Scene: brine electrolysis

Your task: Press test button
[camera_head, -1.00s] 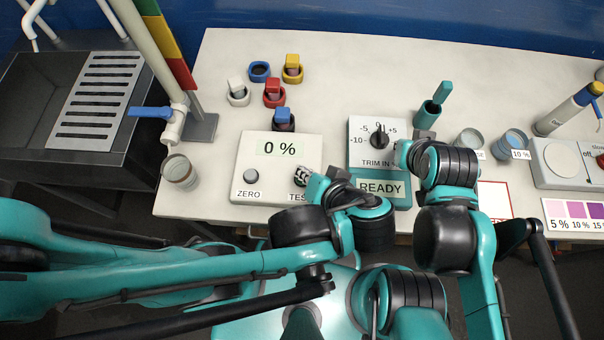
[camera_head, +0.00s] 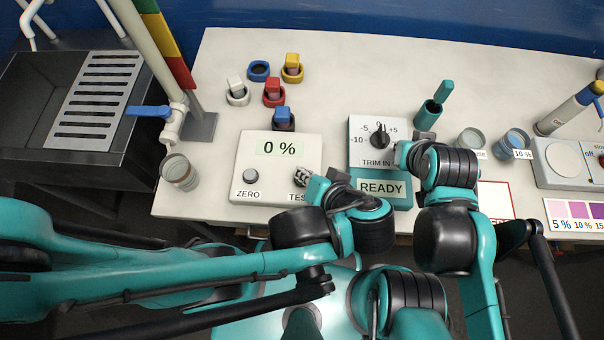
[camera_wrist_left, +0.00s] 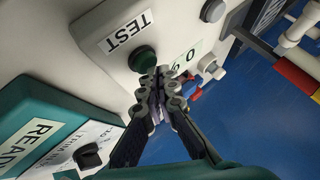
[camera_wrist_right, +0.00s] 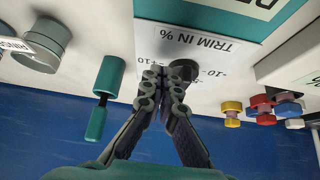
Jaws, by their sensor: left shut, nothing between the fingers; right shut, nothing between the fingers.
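The white tester box (camera_head: 280,150) stands on the bench and its display reads 0 %. It has a ZERO knob (camera_head: 251,176) at its left and a TEST label at its right. The test button shows dark green in the left wrist view (camera_wrist_left: 143,58); in the head view it is hidden by my gripper. My left gripper (camera_head: 300,178) is shut and empty, with its tips at the button. In the left wrist view the tips (camera_wrist_left: 160,75) overlap the button's edge; I cannot tell whether they touch. My right gripper (camera_wrist_right: 164,75) is shut and empty near the trim knob (camera_wrist_right: 183,69).
The teal TRIM box (camera_head: 400,202) with a READY display stands right of the tester. Several coloured plugs and sockets (camera_head: 273,93) are behind the tester. A cup (camera_head: 178,172) and sink (camera_head: 85,95) are left.

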